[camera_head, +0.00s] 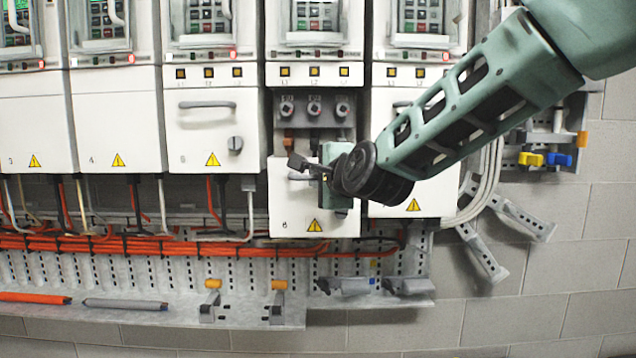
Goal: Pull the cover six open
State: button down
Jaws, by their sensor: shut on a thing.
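The cover six (292,210) is a white panel with a yellow warning triangle, in the middle of the row. Its small number is too blurred to read surely; its place after three, four and the following cover fits six. It sits lower than its neighbours, and three round terminals (314,108) show in the dark opening above it. My gripper (310,170) is shut at the cover's handle (297,176), near its top edge. My wrist and gripper hide the cover's upper right part and most of the handle.
Neighbouring closed covers (207,130) stand close on both sides; my arm crosses the right one. Orange cables (150,243) run below. A perforated metal tray (240,312) with clips and brackets juts out underneath. Yellow and blue valves (530,159) are at right.

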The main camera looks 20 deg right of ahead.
jog(key=shift+f+b, duration=0.5)
jog(key=shift+f, duration=0.3)
jog(key=c, duration=1.5)
grip_release()
jog(key=shift+r, duration=0.1)
